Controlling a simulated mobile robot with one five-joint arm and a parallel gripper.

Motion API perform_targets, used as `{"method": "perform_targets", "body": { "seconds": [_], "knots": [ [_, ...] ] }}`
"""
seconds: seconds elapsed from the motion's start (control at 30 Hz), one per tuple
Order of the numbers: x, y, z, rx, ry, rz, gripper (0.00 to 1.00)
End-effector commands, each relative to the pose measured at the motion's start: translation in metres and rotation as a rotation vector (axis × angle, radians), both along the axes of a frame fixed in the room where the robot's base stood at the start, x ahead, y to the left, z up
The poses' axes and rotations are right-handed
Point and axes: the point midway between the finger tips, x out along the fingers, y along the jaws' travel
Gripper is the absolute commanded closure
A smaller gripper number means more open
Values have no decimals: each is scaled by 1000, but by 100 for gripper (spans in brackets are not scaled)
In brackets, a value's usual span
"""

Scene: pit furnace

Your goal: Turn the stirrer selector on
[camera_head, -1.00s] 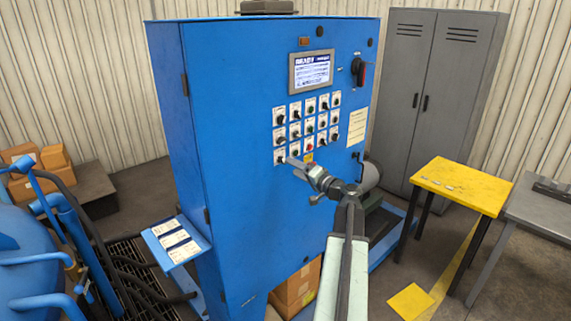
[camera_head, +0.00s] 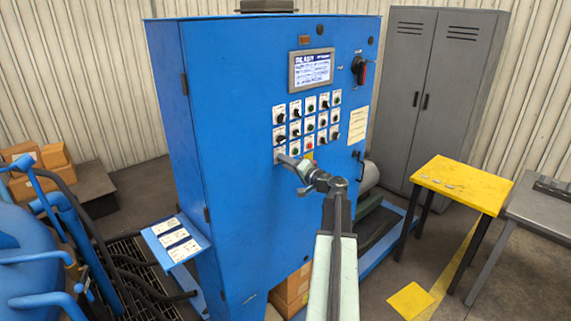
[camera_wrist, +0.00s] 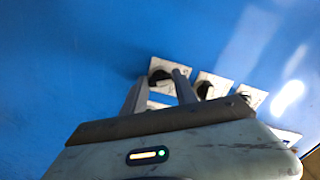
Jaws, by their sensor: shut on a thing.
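The blue control cabinet has rows of small selectors and buttons on white plates; the labels are too small to read, so I cannot tell which is marked as the stirrer. My gripper (camera_head: 284,159) is at the lower-left selector (camera_head: 279,151) of this group, which it partly hides. In the wrist view, the two fingers (camera_wrist: 159,88) are on either side of a black knob (camera_wrist: 160,76) on a white plate. They are shut on this knob. The knob's exact angle is hard to make out.
A lit screen (camera_head: 311,70) and a red-and-black main switch (camera_head: 359,70) are higher on the cabinet. Neighbouring selectors (camera_wrist: 205,88) sit close to the right of the fingers. A yellow table (camera_head: 462,183) stands to the right. A small shelf with cards (camera_head: 175,241) juts out at left.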

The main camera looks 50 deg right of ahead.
Motion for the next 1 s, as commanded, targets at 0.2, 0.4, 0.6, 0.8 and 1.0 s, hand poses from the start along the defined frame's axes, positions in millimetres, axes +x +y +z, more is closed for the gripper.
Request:
{"method": "perform_targets", "body": {
  "seconds": [0.2,0.4,0.6,0.8,1.0],
  "knots": [
    [3,-5,1,56,-8,3,100],
    [3,-6,2,182,-18,0,100],
    [2,-7,2,365,-32,-2,100],
    [2,-7,2,554,-47,-3,100],
    [2,-8,2,734,-60,-4,100]
  ]
}}
